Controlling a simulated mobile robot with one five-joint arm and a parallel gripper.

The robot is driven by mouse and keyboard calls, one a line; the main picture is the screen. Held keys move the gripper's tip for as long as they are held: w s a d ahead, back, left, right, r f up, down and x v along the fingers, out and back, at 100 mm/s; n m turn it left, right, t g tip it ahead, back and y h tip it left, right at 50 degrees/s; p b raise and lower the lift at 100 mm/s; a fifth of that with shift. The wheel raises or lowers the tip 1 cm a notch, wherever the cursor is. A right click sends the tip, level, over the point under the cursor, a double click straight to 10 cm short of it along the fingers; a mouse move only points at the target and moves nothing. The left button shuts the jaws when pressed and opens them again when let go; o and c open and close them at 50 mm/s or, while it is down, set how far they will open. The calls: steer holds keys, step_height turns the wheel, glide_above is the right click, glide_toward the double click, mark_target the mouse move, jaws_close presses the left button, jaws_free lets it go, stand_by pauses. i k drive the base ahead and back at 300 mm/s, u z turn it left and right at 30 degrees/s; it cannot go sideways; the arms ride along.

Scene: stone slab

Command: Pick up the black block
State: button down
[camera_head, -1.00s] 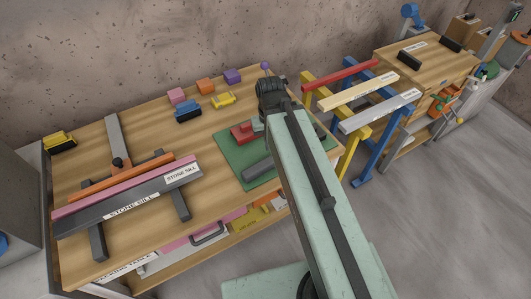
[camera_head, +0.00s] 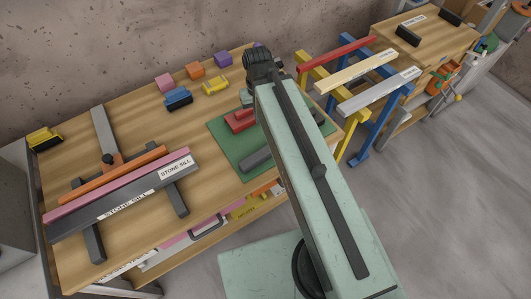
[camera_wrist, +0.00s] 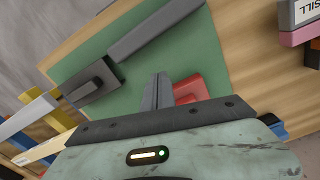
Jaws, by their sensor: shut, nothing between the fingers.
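Two black blocks lie on the far right bench in the head view, one near its front left (camera_head: 408,36) and one farther back (camera_head: 449,18). A dark grey bar (camera_head: 256,158) lies on the green mat of the near bench; it also shows in the wrist view (camera_wrist: 155,30), beside a dark square piece (camera_wrist: 93,80). I cannot tell which is the black block meant. My gripper (camera_wrist: 157,92) is shut and empty over the mat, in front of a red piece (camera_wrist: 190,88). In the head view its fingers are hidden behind my arm.
The green mat (camera_head: 225,135) holds the red piece (camera_head: 240,120). Pink (camera_head: 165,82), orange (camera_head: 195,70) and purple (camera_head: 223,59) blocks stand along the back. A stone sill (camera_head: 95,212) lies at left. Trestles with coloured bars stand between the benches; the floor at right is clear.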

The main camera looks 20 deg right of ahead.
mark_target(252, 161)
steer(key=z, duration=0.3)
steer(key=k, duration=1.3)
steer(key=u, duration=1.95)
steer(key=i, duration=1)
steer(key=z, duration=0.05)
